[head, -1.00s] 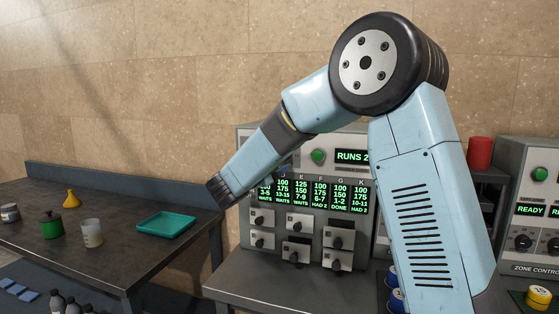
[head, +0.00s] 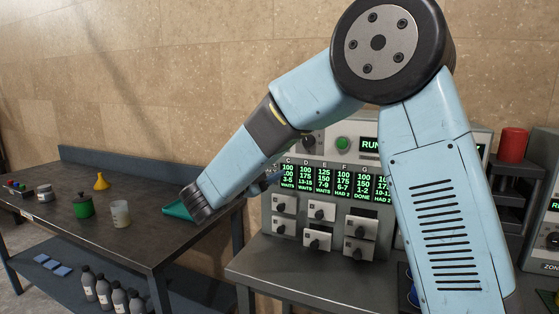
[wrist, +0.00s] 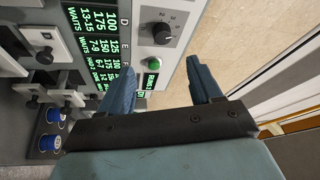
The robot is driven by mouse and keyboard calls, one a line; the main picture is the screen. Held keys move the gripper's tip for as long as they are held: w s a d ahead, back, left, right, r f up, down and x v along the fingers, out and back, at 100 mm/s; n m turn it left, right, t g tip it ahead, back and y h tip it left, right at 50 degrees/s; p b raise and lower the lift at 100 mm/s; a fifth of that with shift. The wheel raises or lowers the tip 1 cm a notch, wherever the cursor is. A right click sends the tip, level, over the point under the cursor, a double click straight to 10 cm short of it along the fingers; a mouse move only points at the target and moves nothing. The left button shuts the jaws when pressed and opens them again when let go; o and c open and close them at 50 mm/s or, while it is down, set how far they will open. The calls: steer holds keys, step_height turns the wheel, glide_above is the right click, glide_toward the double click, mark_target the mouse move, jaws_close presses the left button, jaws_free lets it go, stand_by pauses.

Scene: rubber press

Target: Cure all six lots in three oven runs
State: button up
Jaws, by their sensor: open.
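The grey control panel (head: 300,222) stands on a bench. Its green lines show C, D and E as WAITS, G as DONE, F and another lot as HAD 2. Small levers (head: 322,210) sit below the lines. A green button (head: 343,144) and a black dial (head: 309,142) are above; the runs display is partly behind my arm. In the wrist view, my gripper (wrist: 162,68) is open and empty, with the green button (wrist: 158,62) and dial (wrist: 162,32) seen between and beyond the fingers. Two blue spool-like pieces (wrist: 50,144) show at lower left.
A dark table (head: 110,240) at left holds a teal tray (head: 178,211), mostly behind my wrist, a green pot (head: 83,207), a white cup (head: 120,214) and a yellow funnel (head: 101,182). Bottles (head: 103,291) stand on its lower shelf. A red cylinder (head: 513,145) stands at right.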

steer(key=shift+s+a, duration=0.1)
steer(key=shift+c, duration=0.2)
steer(key=shift+c, duration=0.7)
steer(key=shift+w+r+y, duration=0.2)
steer(key=shift+w+y, duration=0.05)
steer(key=shift+y, duration=0.05)
steer(key=shift+c, duration=0.8)
steer(key=w+d+r+n+t+y, duration=0.1)
steer(key=r+n+y, duration=0.1)
steer(key=w+d+r+n+t+y, duration=0.1)
steer(key=r+n+y, duration=0.1)
steer(key=w+d+r+n+t+y, duration=0.1)
steer(key=w+d+r+n+y, duration=0.1)
steer(key=y, duration=0.1)
steer(key=shift+r+t, duration=0.2)
steer(key=shift+t, duration=0.1)
jaws_close()
steer(key=s+d+f+n+g+y, duration=0.35)
steer(key=s+d+n+g, duration=0.25)
steer(key=s+d+n, duration=0.45)
steer(key=s+d+f+n+g+y, duration=0.2)
steer(key=s+d+n+g+y, duration=0.25)
steer(key=s+d+n, duration=0.55)
steer(key=w+a+r+n+g, duration=0.1)
steer(key=w+a+r+n, duration=0.3)
steer(key=w+r+n, duration=0.4)
steer(key=w+r, duration=0.4)
steer(key=shift+w+n, duration=0.15)
steer(key=shift+n, duration=0.2)
